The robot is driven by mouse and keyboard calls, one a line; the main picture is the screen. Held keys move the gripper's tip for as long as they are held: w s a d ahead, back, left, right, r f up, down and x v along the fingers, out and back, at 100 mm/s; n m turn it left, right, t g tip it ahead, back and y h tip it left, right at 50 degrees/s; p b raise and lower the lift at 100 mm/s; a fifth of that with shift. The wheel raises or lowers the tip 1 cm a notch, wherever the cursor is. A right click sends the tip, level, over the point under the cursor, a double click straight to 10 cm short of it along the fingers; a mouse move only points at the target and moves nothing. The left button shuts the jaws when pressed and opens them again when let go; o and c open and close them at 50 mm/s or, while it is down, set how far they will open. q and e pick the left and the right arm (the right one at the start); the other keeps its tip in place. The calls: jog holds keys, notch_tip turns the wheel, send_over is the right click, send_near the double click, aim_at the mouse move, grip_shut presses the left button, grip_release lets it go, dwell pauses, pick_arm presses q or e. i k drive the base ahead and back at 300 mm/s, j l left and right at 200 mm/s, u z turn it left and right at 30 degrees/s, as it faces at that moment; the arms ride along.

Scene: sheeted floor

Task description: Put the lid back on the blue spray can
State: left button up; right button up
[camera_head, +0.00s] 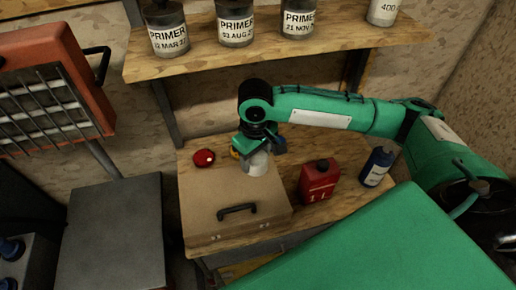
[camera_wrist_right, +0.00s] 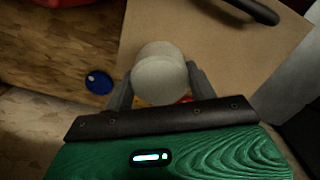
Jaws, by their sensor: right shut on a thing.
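My right gripper (camera_head: 256,158) is shut on a pale grey cylinder (camera_head: 256,164) above the back of the tan box on the workbench. In the right wrist view, the gripper (camera_wrist_right: 160,88) has a finger on each side of the cylinder (camera_wrist_right: 160,75). A dark blue can (camera_head: 377,168) with a white label stands at the bench's right end. A small round blue piece (camera_wrist_right: 98,82) lies on the wood beside the gripper in the wrist view; I cannot tell whether it is the lid. My left gripper is not in view.
The tan box (camera_head: 205,215) with a dark handle (camera_head: 237,210) takes up much of the bench. A red container (camera_head: 318,181) stands between it and the blue can. A round red piece (camera_head: 204,158) is at the back left. A shelf (camera_head: 270,45) with labelled jars is above.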

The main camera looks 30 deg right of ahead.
aim_at(379, 162)
jog(key=k+l+z, duration=0.45)
jog(key=l+z, duration=0.2)
jog(key=k+l+z, duration=0.15)
jog(key=l+z, duration=0.15)
